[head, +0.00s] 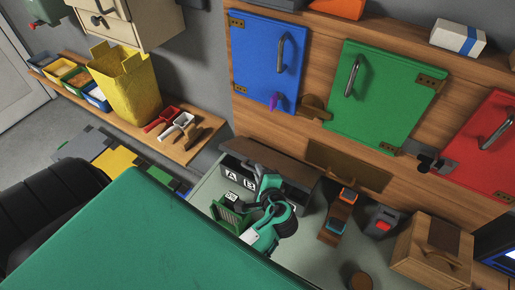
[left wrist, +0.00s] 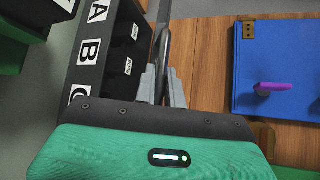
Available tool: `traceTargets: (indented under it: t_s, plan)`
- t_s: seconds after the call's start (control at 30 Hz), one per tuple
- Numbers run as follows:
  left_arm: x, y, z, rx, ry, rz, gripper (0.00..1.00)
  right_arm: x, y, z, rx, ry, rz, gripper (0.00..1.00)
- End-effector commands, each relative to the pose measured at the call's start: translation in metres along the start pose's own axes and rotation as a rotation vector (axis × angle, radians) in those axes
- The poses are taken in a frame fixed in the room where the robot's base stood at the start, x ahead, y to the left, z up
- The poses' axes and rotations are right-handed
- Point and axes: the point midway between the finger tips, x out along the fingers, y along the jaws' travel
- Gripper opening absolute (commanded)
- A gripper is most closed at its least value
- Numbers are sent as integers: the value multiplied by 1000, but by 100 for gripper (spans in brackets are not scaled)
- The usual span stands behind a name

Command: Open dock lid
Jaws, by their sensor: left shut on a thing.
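The dock (head: 237,174) is a dark grey box with white letter labels, standing on the pale counter against the wooden panel. Its dark brown lid (head: 268,156) shows behind my gripper, but I cannot tell how far it is raised. In the left wrist view the dock (left wrist: 82,75) is at the left, with letter plates and dark compartments. My left gripper (left wrist: 161,88) is shut on a curved dark metal handle (left wrist: 164,45) beside the dock. In the head view my left gripper (head: 263,182) is at the dock's front, its fingertips partly hidden. My right gripper is not in view.
A green crate (head: 229,219) stands in front of the dock. Blue (head: 262,60), green (head: 385,90) and red (head: 488,143) doors are on the wall panel. A small wooden stand (head: 337,222), a red-buttoned box (head: 382,222) and a wooden box (head: 432,252) are to the right.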

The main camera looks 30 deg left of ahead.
Motion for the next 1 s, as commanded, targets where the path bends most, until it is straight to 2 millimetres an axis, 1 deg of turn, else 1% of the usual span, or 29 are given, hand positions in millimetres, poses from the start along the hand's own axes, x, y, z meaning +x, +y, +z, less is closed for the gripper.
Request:
traceTargets:
  t_s: [0.03,0.2,0.63,0.67,0.7,0.77,1.0]
  plan:
    - [0,-6,0,-3,-1,0,0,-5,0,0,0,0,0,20]
    - [0,-10,0,-2,0,0,0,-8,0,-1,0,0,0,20]
    - [1,-10,-1,-1,0,0,0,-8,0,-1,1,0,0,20]
    - [1,-10,-1,-1,0,0,15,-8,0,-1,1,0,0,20]
    - [1,-10,-1,-1,0,0,22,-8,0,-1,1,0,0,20]
    - [1,-10,-1,-1,0,0,33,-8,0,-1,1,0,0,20]
    - [1,-10,-1,0,0,0,33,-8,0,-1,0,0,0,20]
